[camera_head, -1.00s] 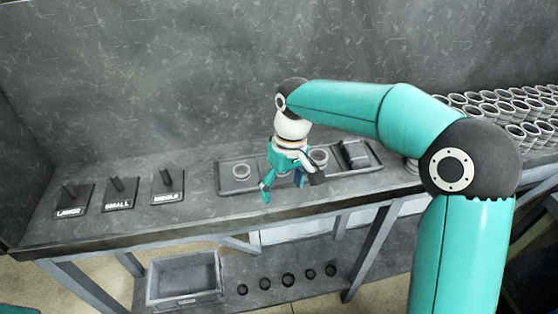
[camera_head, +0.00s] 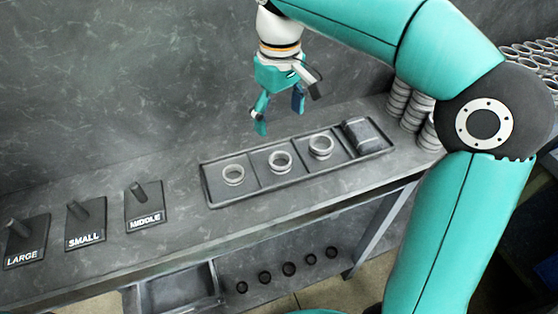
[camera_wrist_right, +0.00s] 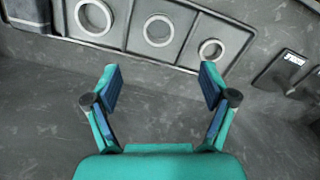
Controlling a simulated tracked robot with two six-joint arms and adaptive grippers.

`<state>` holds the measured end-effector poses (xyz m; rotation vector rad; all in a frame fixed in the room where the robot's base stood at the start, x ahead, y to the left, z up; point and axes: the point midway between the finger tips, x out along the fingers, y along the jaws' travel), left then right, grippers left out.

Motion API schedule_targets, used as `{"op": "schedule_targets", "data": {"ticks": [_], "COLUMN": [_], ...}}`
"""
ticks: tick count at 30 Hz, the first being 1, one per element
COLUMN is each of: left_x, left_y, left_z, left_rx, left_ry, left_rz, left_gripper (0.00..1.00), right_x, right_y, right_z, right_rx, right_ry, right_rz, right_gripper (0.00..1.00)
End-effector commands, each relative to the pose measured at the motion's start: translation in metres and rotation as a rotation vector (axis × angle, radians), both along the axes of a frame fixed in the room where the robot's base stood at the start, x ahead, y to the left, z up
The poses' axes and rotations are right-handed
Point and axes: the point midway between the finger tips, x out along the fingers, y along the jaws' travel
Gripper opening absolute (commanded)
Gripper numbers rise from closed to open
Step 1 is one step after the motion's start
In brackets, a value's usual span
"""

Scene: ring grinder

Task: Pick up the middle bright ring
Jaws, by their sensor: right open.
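The middle bright ring (camera_head: 280,169) lies in the grey tray (camera_head: 290,180) between two other bright rings, a left one (camera_head: 233,183) and a right one (camera_head: 321,156). It also shows in the right wrist view (camera_wrist_right: 157,44), beyond the fingertips and between them. My right gripper (camera_head: 279,114) is open and empty, above the bench behind the tray. It also shows in the right wrist view (camera_wrist_right: 159,72), with its fingers spread and nothing between them. No ring touches it. My left gripper is out of view.
A dark block (camera_head: 362,136) sits in the tray's right compartment. Pegs on plates marked LARGE (camera_head: 25,243), SMALL (camera_head: 85,225) and MIDDLE (camera_head: 145,207) stand on the bench at left. Stacked rings (camera_head: 399,98) stand at right. The bench front (camera_head: 200,232) is clear.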

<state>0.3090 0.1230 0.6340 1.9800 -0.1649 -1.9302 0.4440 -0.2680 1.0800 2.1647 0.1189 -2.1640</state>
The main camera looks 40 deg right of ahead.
Motion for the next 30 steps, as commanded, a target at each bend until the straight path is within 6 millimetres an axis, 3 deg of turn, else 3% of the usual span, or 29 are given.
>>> {"op": "schedule_targets", "data": {"ticks": [3, 9, 17, 24, 30], "left_x": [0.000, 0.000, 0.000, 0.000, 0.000], "left_y": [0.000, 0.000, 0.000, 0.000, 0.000], "left_z": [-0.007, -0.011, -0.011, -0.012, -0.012], "left_rx": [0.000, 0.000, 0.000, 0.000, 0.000], "left_ry": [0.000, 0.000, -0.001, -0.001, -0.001], "left_rz": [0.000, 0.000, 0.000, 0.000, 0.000], "left_gripper": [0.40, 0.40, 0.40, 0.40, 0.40], "right_x": [-0.001, -0.001, 0.000, 0.000, 0.000], "right_y": [-0.001, -0.001, -0.001, -0.003, -0.003], "right_z": [-0.030, -0.062, -0.078, -0.112, -0.124], "right_rx": [-0.001, 0.001, 0.001, -0.001, 0.001], "right_ry": [0.006, 0.004, 0.002, 0.005, 0.000], "right_rz": [-0.002, -0.002, -0.003, -0.002, -0.003], "right_gripper": [0.83, 0.83, 0.83, 0.83, 0.83]}}
